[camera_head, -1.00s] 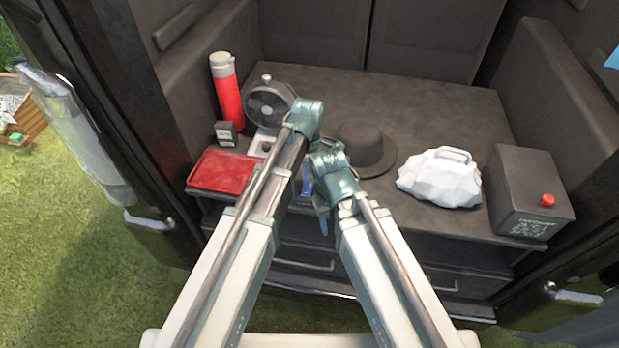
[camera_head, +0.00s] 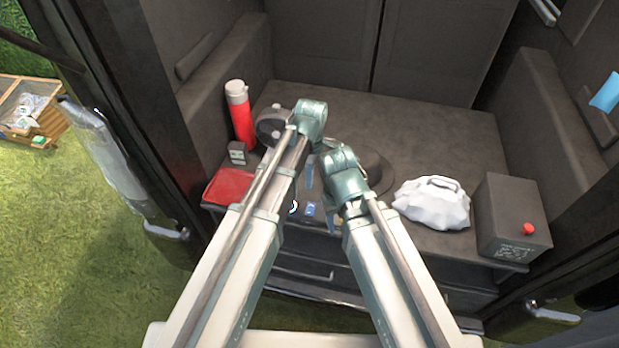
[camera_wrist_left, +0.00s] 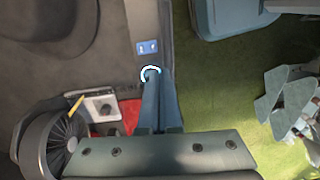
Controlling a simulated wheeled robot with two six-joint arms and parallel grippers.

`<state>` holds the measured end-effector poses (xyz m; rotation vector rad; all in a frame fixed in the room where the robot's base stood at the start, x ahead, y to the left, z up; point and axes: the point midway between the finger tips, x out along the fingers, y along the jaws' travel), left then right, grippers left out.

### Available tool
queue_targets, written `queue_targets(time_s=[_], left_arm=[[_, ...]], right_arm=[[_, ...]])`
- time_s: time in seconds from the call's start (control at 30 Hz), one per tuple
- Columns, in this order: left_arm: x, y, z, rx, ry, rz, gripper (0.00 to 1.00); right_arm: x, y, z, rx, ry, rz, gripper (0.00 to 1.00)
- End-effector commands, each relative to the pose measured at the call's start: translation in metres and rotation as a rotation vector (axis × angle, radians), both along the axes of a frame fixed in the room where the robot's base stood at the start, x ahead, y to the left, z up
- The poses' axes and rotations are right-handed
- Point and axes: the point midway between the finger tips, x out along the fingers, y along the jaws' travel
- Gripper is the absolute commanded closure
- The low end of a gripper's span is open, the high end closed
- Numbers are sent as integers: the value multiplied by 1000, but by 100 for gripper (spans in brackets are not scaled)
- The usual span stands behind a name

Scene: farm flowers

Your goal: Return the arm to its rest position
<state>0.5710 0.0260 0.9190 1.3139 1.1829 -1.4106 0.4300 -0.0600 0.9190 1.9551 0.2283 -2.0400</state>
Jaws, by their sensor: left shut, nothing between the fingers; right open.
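My left arm comes in from the left, with its wrist over the cargo deck's front. Its gripper (camera_head: 309,174) hangs below the wrist and is partly hidden in the head view. In the left wrist view its two blue fingers (camera_wrist_left: 156,104) are together with nothing between them. They overlap a glowing ring on the deck's front edge; I cannot tell whether they touch it. My right gripper (camera_head: 333,221) points down beside it, lower in the head view and mostly hidden behind its own wrist.
On the deck are a red bottle (camera_head: 240,118), a fan (camera_head: 271,124), a red tray (camera_head: 229,186), a dark hat (camera_head: 374,172) behind my right wrist, a white lumpy bag (camera_head: 433,204) and a black box (camera_head: 508,216) with a red knob. Grass (camera_head: 90,260) lies at left with a wooden crate (camera_head: 50,128).

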Motion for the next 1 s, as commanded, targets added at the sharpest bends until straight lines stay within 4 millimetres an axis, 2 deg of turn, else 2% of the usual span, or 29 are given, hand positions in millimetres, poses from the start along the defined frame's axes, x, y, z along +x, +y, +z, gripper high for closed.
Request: queue_targets(time_s=[0.43, 0.57, 0.67, 0.9, 1.0], left_arm=[[0, 0, -1, 0, 0, 0, 100], [-4, 8, -1, -6, -5, -51, 100], [-13, 26, -1, -20, -17, -181, 100], [-43, 83, -2, -50, -71, -687, 100], [-52, 99, -2, -50, -87, -861, 100]], right_arm=[[0, 0, -1, 0, 0, 0, 50], [0, 0, -1, 0, 0, 0, 50], [0, 0, -1, 0, 0, 0, 50], [0, 0, -1, 0, 0, 0, 50], [0, 0, -1, 0, 0, 0, 50]])
